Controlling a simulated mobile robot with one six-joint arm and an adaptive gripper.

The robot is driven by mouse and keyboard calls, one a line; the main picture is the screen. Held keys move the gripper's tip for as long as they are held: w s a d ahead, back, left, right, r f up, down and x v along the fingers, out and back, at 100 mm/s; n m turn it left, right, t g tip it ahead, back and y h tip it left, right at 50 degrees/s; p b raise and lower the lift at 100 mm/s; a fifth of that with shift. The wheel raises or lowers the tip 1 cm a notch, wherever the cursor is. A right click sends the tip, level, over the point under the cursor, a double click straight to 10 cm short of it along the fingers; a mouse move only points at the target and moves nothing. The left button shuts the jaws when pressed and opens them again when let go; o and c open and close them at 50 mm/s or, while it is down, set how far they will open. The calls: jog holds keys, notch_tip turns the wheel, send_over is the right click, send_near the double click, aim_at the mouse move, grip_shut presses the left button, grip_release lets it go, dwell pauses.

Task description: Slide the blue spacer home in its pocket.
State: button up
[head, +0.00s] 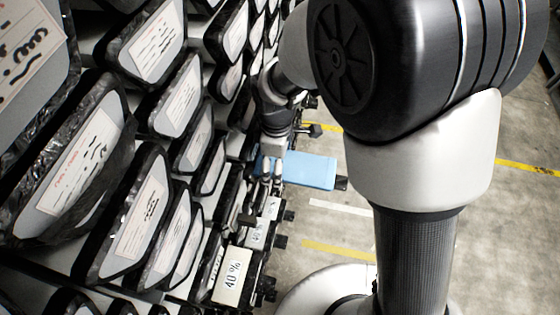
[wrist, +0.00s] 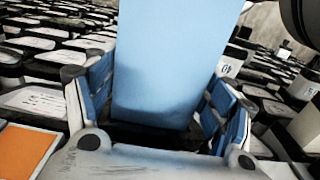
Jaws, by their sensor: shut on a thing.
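The blue spacer (head: 308,171) is a plain light-blue block at the rack's outer edge in the head view. It sticks out to the right over the floor, and its left end is hidden by my gripper (head: 270,168). In the wrist view the blue spacer (wrist: 175,65) fills the top middle, between the two fingers of my gripper (wrist: 160,100). My gripper is shut on it. I cannot make out its pocket, nor tell whether the spacer rests on anything.
Tight rows of dark-edged liners with white labels (head: 125,215) fill the left. White blocks marked "40 %" (head: 231,278) and dark knobs line the rack edge below the gripper. Open concrete floor (head: 330,225) with yellow lines lies right. An orange patch (wrist: 25,150) shows in the wrist view.

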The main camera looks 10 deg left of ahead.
jog(key=shift+a, duration=0.15)
jog(key=o, duration=1.2)
jog(key=shift+r, duration=0.1)
jog(key=shift+c, duration=0.2)
jog(key=shift+w, duration=0.1)
jog(key=shift+a, duration=0.1)
notch_tip(320, 180, up, 12)
jog(key=shift+c, duration=0.6)
